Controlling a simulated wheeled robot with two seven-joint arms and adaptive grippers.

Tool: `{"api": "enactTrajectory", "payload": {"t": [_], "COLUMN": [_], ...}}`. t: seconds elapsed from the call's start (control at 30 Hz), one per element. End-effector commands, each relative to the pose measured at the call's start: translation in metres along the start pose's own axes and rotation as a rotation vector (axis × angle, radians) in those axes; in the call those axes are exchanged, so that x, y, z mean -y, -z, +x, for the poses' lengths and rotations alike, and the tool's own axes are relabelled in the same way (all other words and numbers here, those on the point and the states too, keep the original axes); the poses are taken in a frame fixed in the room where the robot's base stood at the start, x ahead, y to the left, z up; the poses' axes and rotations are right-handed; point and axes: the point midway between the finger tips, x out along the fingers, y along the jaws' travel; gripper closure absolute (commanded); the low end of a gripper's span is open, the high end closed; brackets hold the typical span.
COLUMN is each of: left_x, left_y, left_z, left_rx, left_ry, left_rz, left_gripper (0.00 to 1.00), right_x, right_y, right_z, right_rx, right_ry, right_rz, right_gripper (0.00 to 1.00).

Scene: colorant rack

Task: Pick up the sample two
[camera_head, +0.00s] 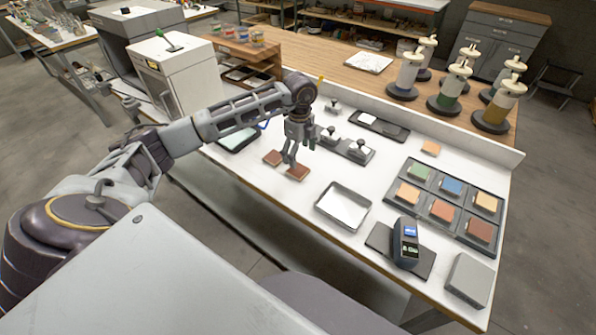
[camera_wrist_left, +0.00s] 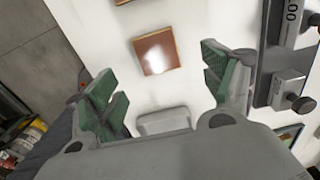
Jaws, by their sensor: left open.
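Two reddish-brown square samples lie flat on the white bench top, a left one (camera_head: 272,158) and a right one (camera_head: 298,173). I see no readable label, so I cannot tell which is sample two. My left gripper (camera_head: 290,157) points down over them, open and empty. In the left wrist view one brown sample (camera_wrist_left: 157,52) lies on the white surface between the spread green-padded fingers (camera_wrist_left: 158,72), apart from both. The edge of the other sample (camera_wrist_left: 122,1) shows at the top of that view. My right gripper is out of view.
A shallow metal tray (camera_head: 325,205) lies right of the samples, with a dark handheld device (camera_head: 406,242) beyond. A dark rack (camera_head: 463,217) holds several coloured tiles. Small knobbed devices (camera_head: 358,151) stand just right of the gripper. Bench between samples and tray is clear.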

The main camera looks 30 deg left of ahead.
Motion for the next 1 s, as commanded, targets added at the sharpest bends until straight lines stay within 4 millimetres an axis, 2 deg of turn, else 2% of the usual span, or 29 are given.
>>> {"api": "enactTrajectory", "payload": {"t": [0.2, 0.67, 1.0], "left_x": [-0.001, -0.001, -0.004], "left_y": [0.000, 0.001, 0.003], "left_z": [0.017, 0.021, 0.053], "left_rx": [0.000, 0.000, -0.001], "left_ry": [-0.001, -0.002, -0.002], "left_rz": [0.001, 0.001, 0.001], "left_gripper": [0.18, 0.18, 0.18], "right_x": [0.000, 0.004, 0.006], "right_y": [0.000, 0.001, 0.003], "right_z": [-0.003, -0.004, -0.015], "right_rx": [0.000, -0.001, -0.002], "right_ry": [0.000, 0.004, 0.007], "right_rz": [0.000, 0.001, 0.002], "right_gripper": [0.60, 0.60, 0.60]}}
